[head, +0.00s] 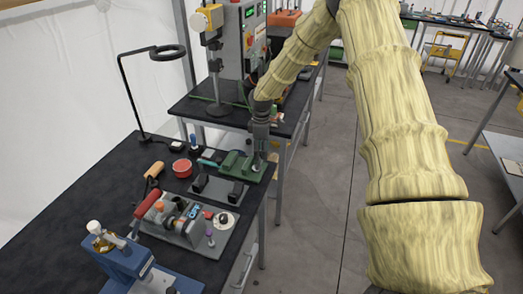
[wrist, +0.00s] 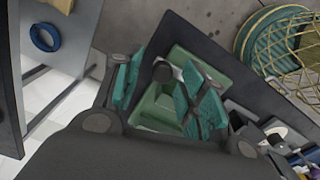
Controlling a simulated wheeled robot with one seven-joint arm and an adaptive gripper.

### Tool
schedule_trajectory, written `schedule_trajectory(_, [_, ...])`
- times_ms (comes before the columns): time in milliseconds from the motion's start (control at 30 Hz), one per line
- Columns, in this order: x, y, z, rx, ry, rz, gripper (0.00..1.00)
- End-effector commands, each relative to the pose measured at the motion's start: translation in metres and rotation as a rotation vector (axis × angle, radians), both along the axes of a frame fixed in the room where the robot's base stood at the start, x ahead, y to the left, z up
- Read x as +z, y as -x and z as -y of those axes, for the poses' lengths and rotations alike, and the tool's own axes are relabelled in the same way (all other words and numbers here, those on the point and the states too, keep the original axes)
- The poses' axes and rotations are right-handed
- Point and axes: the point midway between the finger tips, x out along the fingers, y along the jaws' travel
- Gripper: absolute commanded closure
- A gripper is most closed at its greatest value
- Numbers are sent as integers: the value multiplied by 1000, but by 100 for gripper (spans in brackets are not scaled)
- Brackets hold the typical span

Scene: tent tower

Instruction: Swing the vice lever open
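A green vice (head: 236,166) stands on the dark workbench at its right edge. In the wrist view its green body (wrist: 153,110) lies below and between my fingers. A dark round-ended part (wrist: 162,73), perhaps the lever's end, shows between the teal finger pads; I cannot tell whether they touch it. My gripper (head: 257,160) points down at the vice's right end in the head view. In the wrist view my gripper (wrist: 166,92) has its fingers spread apart. The lever's full length is not clear, partly hidden by my fingers.
Left of the vice are a red round container (head: 182,168) and a grey fixture with a red handle (head: 148,207). A blue device (head: 122,260) stands at the front. Floor is clear right of the bench.

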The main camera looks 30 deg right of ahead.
Motion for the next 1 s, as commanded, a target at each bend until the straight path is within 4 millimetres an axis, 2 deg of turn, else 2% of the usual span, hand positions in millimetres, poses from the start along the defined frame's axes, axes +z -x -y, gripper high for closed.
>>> schedule_trajectory(367, [6,0,0,-1,0,0,58])
schedule_trajectory(467, [17,0,0,-1,0,0,58])
schedule_trajectory(800, [78,0,0,0,1,1,58])
schedule_trajectory(1000, [106,-1,0,0,-1,1,58])
